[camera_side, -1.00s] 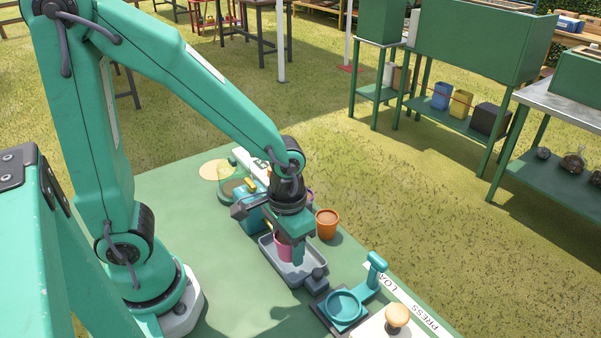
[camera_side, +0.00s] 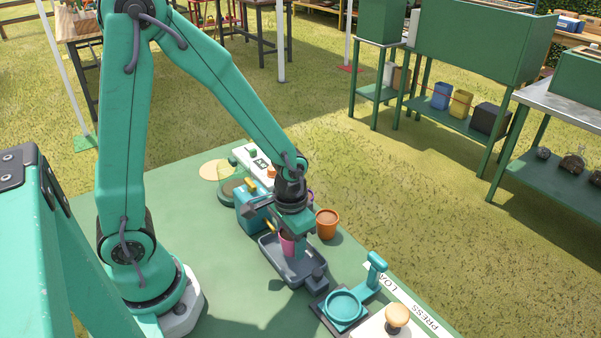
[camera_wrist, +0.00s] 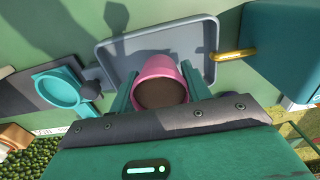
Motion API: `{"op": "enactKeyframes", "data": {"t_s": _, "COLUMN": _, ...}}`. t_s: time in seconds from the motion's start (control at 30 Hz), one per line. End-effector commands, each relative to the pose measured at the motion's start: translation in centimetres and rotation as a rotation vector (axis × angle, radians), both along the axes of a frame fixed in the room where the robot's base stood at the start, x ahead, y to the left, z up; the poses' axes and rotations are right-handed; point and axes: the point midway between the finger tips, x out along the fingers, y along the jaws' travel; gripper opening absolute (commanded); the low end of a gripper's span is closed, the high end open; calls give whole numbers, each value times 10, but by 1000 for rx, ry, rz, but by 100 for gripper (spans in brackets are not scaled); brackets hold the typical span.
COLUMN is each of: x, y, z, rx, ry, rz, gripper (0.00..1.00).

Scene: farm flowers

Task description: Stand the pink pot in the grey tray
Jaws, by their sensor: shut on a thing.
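The pink pot (camera_side: 287,244) is upright and filled with dark soil; it also shows in the wrist view (camera_wrist: 160,82). My gripper (camera_side: 298,243) is shut on it, with one finger on either side of the pot in the wrist view (camera_wrist: 160,90). The grey tray (camera_side: 279,268) lies on the green table, and the pot is over its far part in the side view. In the wrist view the pot overlaps the near edge of the tray (camera_wrist: 190,36). I cannot tell whether the pot's base touches the tray floor.
An orange pot (camera_side: 327,223) stands just right of the tray. A teal box-like object (camera_side: 250,208) with yellow parts is behind it. A teal round dish (camera_side: 344,307) on a dark base and a knob (camera_side: 398,316) are at the front right. The table left of the tray is clear.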

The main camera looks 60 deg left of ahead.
Motion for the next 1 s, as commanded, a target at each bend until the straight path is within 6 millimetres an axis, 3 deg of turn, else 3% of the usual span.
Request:
{"op": "enactKeyframes", "data": {"t_s": 0.27, "x": 0, "y": 0, "z": -22, "rx": 0, "ry": 2, "rz": 0, "gripper": 24}}
{"op": "enactKeyframes", "data": {"t_s": 0.77, "x": 0, "y": 0, "z": -27, "rx": 0, "ry": 1, "rz": 0, "gripper": 24}}
{"op": "enactKeyframes", "data": {"t_s": 0.8, "x": 0, "y": 0, "z": -26, "rx": 0, "ry": 1, "rz": 0, "gripper": 55}}
{"op": "enactKeyframes", "data": {"t_s": 0.87, "x": 0, "y": 0, "z": -26, "rx": 0, "ry": 1, "rz": 0, "gripper": 67}}
{"op": "enactKeyframes", "data": {"t_s": 1.0, "x": 0, "y": 0, "z": -26, "rx": 0, "ry": 1, "rz": 0, "gripper": 69}}
